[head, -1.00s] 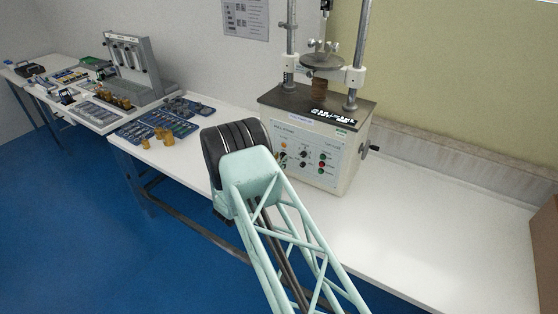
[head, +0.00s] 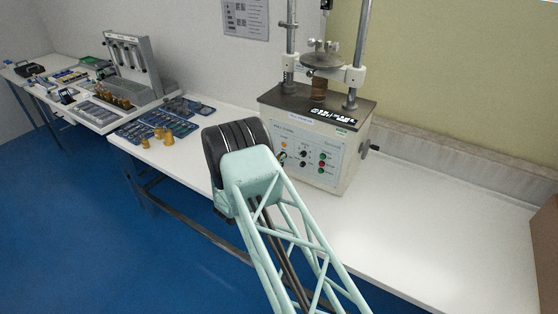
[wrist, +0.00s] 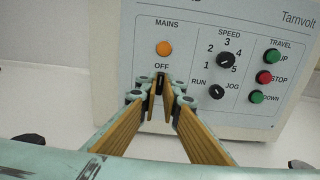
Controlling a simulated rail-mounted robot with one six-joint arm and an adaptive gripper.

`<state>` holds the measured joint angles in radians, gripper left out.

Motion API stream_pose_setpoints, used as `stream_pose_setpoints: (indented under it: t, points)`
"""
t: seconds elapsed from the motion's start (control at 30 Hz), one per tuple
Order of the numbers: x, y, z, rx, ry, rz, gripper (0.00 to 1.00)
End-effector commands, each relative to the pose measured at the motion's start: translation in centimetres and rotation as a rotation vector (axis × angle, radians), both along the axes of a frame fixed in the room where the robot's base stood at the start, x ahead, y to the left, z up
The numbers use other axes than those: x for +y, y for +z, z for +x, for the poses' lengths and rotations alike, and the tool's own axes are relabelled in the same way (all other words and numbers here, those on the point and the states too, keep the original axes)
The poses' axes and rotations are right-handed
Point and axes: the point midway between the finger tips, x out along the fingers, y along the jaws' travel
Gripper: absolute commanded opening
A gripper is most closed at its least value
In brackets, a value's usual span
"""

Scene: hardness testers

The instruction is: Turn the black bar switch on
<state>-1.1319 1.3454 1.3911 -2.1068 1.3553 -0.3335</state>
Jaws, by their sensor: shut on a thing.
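The black bar switch (wrist: 160,77) is on the tester's white front panel, just under the "OFF" label and below the orange MAINS lamp (wrist: 163,48). My gripper (wrist: 160,88) has its fingertips close together around the switch and is shut on it. The fingertips hide most of the switch, so its exact angle and any "ON" label cannot be made out. In the head view my arm covers the gripper, and the tester (head: 312,140) stands on the bench behind it.
Right of the switch are a black SPEED knob (wrist: 225,60), a RUN/JOG knob (wrist: 216,92) and green and red travel buttons (wrist: 264,77). The white bench (head: 430,220) is clear right of the tester. Blue trays and brass pieces (head: 165,135) lie to the left.

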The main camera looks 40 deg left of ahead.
Motion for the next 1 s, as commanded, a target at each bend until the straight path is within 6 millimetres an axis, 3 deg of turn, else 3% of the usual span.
stream_pose_setpoints:
  t: [0.37,1.0]
  points:
    - [-0.05,-0.27,0.01,0.015,0.000,0.107,0.00]
    - [-0.17,-0.40,0.02,0.065,0.000,0.476,0.00]
